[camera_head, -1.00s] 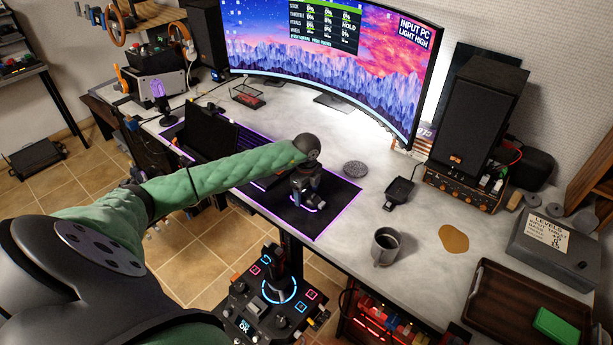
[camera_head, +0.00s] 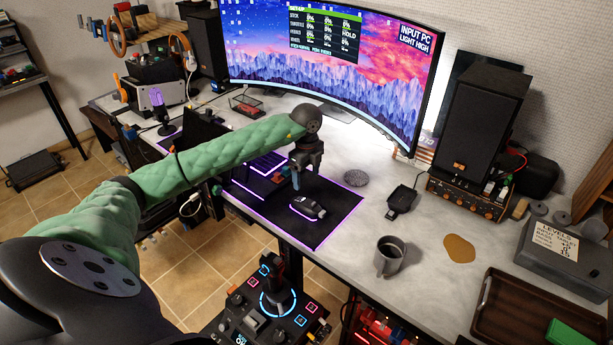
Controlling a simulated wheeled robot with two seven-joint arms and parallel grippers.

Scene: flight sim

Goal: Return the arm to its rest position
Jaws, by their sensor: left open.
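My left arm, in a green quilted sleeve (camera_head: 215,152), reaches in from the left over the desk. My left gripper (camera_head: 297,184) points down above the dark desk mat (camera_head: 335,222) with its purple glowing edge. Its fingers are open, and it appears empty. A computer mouse (camera_head: 308,207) lies on the mat just below the gripper, apart from it as far as I can tell. My right gripper is not in view.
A grey mug (camera_head: 389,256) stands beside a brown spill (camera_head: 459,248). A brown tray (camera_head: 497,310) lies at the front right. A joystick (camera_head: 267,272) on its lit panel stands below the desk edge. The curved monitor (camera_head: 300,60) and a speaker (camera_head: 482,115) stand at the back.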

